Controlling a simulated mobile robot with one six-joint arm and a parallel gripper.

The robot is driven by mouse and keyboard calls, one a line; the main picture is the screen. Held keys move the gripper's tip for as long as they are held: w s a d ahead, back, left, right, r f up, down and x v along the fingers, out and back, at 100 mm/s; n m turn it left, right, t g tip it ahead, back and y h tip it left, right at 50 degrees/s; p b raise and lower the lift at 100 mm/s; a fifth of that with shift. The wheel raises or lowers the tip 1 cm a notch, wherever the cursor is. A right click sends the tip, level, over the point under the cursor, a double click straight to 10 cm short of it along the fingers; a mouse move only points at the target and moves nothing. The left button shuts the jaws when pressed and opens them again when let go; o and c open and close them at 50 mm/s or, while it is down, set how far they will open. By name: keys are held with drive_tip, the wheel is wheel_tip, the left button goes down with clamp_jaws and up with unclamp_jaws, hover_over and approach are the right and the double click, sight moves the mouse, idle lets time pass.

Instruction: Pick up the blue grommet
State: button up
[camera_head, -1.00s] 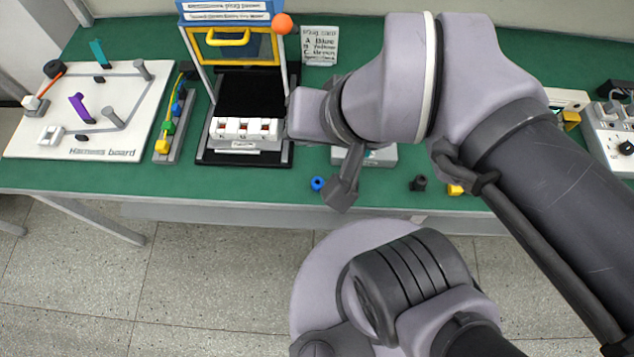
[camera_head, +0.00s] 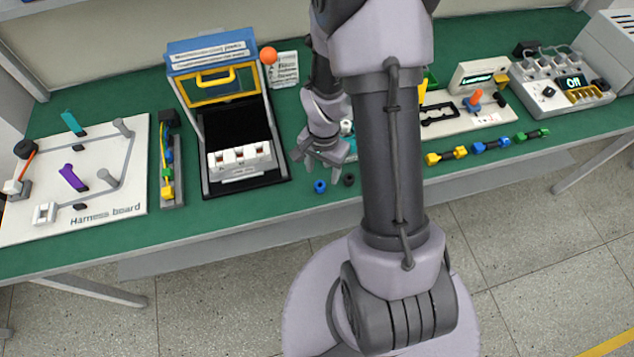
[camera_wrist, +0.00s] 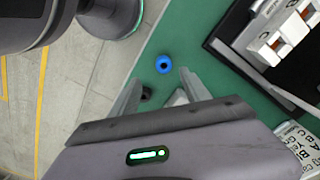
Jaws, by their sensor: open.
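The blue grommet (camera_head: 320,186) is a small ring lying on the green bench near its front edge. It also shows in the wrist view (camera_wrist: 163,64), ahead of and between the finger lines. My gripper (camera_head: 318,165) is above the bench close behind the grommet, pointing down and toward the left. In the wrist view its two fingers (camera_wrist: 158,88) are apart with nothing held between them. A dark grommet (camera_head: 349,180) lies just right of the blue one, and it shows near the left finger in the wrist view (camera_wrist: 146,92).
A black fixture with white connector blocks (camera_head: 240,160) stands left of the grommet. The white harness board (camera_head: 110,205) lies farther left. Colored connectors (camera_head: 492,145) lie along the front edge at right. A sign card (camera_head: 285,70) stands behind. The bench front edge is close to the grommet.

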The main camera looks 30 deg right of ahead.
sight(320, 185)
drive_tip(key=f, duration=0.2)
drive_tip(key=f+b, duration=0.1)
drive_tip(key=f, duration=0.2)
drive_tip(key=f+b, duration=0.1)
drive_tip(key=f, duration=0.1)
drive_tip(key=shift+w+a+f, duration=0.2)
drive_tip(key=shift+w+f, duration=0.2)
drive_tip(key=shift+r, duration=0.1)
clamp_jaws()
